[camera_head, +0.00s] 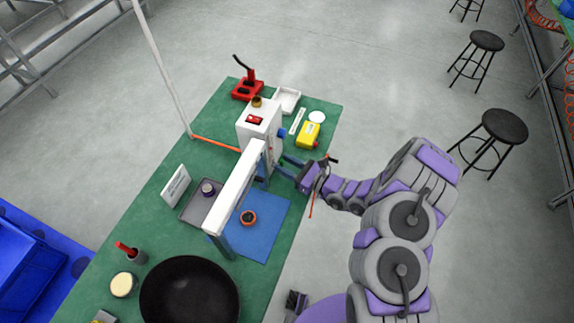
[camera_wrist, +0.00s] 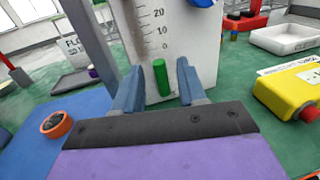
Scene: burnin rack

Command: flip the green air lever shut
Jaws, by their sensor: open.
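The green air lever (camera_wrist: 160,77) is a short green cylinder low on the front of a white housing with a printed scale (camera_wrist: 135,42). It stands upright in the wrist view. My gripper (camera_wrist: 158,68) is open, with one blue finger on each side of the lever in the picture. I see gaps on both sides and cannot tell how deep the lever sits between the fingers. In the head view my gripper (camera_head: 285,167) is at the right side of the white housing (camera_head: 257,125), and the lever is too small to make out there.
A blue knob (camera_head: 282,132) sits on the housing above. A yellow box (camera_head: 309,134) and a white tray (camera_head: 286,100) lie behind. A white beam (camera_head: 238,188) runs over the blue mat (camera_head: 268,222), which holds an orange ring (camera_head: 248,218). A black bowl (camera_head: 190,292) stands in front.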

